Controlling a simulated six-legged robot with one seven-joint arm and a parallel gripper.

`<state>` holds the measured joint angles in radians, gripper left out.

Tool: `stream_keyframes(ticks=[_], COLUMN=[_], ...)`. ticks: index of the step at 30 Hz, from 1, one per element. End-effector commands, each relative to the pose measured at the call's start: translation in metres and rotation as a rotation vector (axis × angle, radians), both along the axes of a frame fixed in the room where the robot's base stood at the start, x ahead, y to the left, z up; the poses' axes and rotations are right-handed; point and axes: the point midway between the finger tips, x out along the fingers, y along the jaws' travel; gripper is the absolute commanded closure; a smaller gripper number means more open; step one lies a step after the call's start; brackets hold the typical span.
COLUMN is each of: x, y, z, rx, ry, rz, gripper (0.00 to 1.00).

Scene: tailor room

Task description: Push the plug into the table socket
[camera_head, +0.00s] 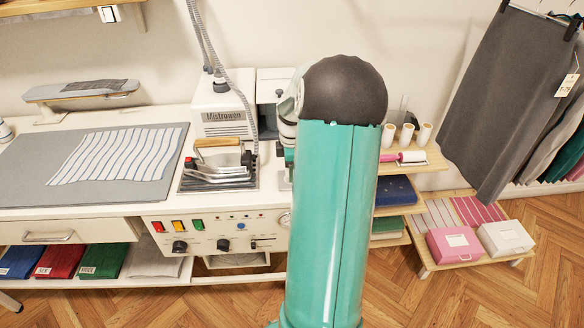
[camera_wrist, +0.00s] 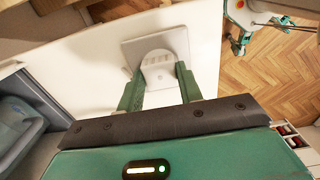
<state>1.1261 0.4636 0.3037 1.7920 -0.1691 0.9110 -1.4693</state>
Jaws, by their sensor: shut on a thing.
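In the wrist view, my gripper (camera_wrist: 159,76) has its two green fingers closed on the sides of a pale, rounded plug (camera_wrist: 157,64). Behind the plug is a square, light grey socket plate (camera_wrist: 133,48) on the white table top (camera_wrist: 206,52). The plug overlaps the plate's middle. I cannot tell whether its pins are in the socket or how large any gap is. In the head view, my teal arm hides the plug and socket, and most of the gripper.
The white work table (camera_head: 75,215) carries an iron (camera_head: 217,163), a grey mat with striped cloth (camera_head: 115,155) and a white Mistrowen machine (camera_head: 222,108) with a grey hose. Shelves with thread spools (camera_head: 407,134) stand right of my arm. Wooden floor (camera_head: 480,290) is clear in front.

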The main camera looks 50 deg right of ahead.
Motion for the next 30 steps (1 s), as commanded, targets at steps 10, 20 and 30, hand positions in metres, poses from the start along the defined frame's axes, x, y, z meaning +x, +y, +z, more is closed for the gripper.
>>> stream_keyframes(ticks=[10,20,30], x=[0.000,0.000,0.000], y=[0.000,0.000,-0.001], z=[-0.004,-0.002,0.050], rx=[0.000,0.000,-0.004], ry=[0.000,0.000,-0.003], rz=[0.000,0.000,0.000], gripper=[0.41,0.39,0.39])
